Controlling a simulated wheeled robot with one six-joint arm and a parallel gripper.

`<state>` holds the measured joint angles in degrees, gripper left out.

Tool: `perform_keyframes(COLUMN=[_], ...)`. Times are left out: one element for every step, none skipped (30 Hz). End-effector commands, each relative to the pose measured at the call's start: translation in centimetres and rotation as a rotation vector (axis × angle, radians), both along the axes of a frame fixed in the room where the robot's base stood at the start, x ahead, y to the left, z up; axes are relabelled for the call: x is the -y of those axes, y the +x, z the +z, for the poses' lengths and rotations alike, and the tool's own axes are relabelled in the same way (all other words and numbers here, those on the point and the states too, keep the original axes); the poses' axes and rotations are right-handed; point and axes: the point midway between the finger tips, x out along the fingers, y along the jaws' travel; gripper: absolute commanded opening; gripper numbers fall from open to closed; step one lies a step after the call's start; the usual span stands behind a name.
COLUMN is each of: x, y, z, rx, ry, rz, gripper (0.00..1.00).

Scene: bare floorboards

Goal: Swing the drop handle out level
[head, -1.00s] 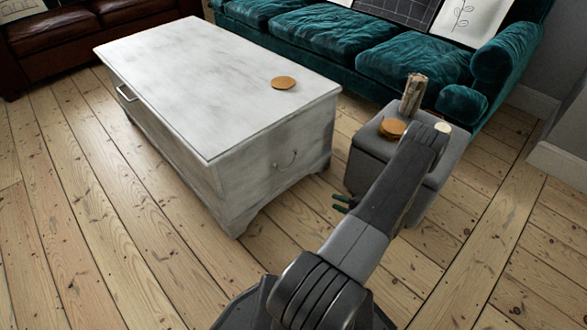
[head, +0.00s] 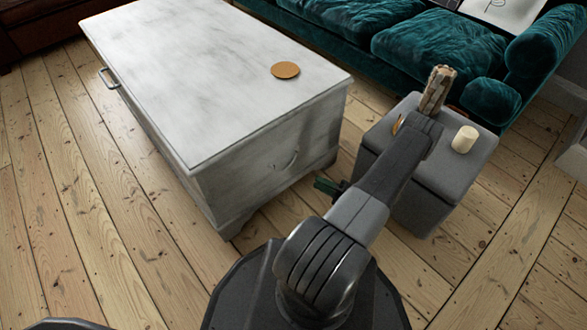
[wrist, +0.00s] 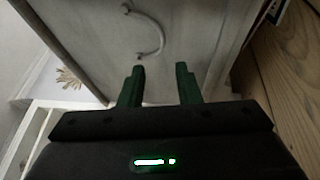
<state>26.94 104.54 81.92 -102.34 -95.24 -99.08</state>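The drop handle (head: 290,162) is a thin pale curved bar on the near end face of the whitewashed chest (head: 215,85). In the wrist view the drop handle (wrist: 161,36) is a bow with both ends meeting the panel, its curve toward the floorboard side. It seems to hang close to the panel; its exact angle is unclear. My gripper (head: 327,187) is beside that end face in the head view, partly hidden by my arm. In the wrist view my gripper (wrist: 160,78) has its two green fingers apart with nothing between them, short of the handle.
A grey upholstered stool (head: 470,165) stands right of my arm, bearing a wood piece (head: 437,90), a cream candle (head: 464,139) and a partly hidden brown disc (head: 398,123). A round coaster (head: 285,70) lies on the chest. A teal sofa (head: 440,50) is behind. Floor left is clear.

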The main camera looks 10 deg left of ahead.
Motion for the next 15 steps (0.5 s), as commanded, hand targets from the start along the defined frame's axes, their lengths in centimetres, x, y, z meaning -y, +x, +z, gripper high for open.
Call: perform_keyframes(x=[-0.9,-1.3,-1.9,-2.4,-2.8,-3.4,-3.8,-4.2,-4.8,-5.3,-5.7,-6.3,-6.7,-7.1,-7.6], y=[0.1,0.3,0.5,0.6,0.7,0.8,1.0,1.1,1.3,1.4,1.5,1.6,1.8,1.9,2.0], z=[-0.1,0.0,0.0,0.1,0.2,0.2,0.3,0.3,0.4,0.4,0.5,0.6,0.6,0.6,0.7], rx=[0.000,0.000,0.000,0.000,0.000,0.000,0.000,-0.001,-0.001,-0.001,-0.001,-0.001,0.000,0.000,0.000], ry=[0.000,0.000,0.000,0.000,0.000,0.000,0.000,0.000,-0.001,-0.001,-0.001,-0.001,-0.001,-0.002,-0.001], rz=[0.005,0.005,0.005,0.005,0.005,0.005,0.005,0.004,0.005,0.004,0.005,0.004,0.005,0.004,0.005], gripper=[0.30,0.30,0.30,0.30,0.30,0.30,0.30,0.30,0.30,0.30,0.30,0.30,0.30,0.30,0.30])
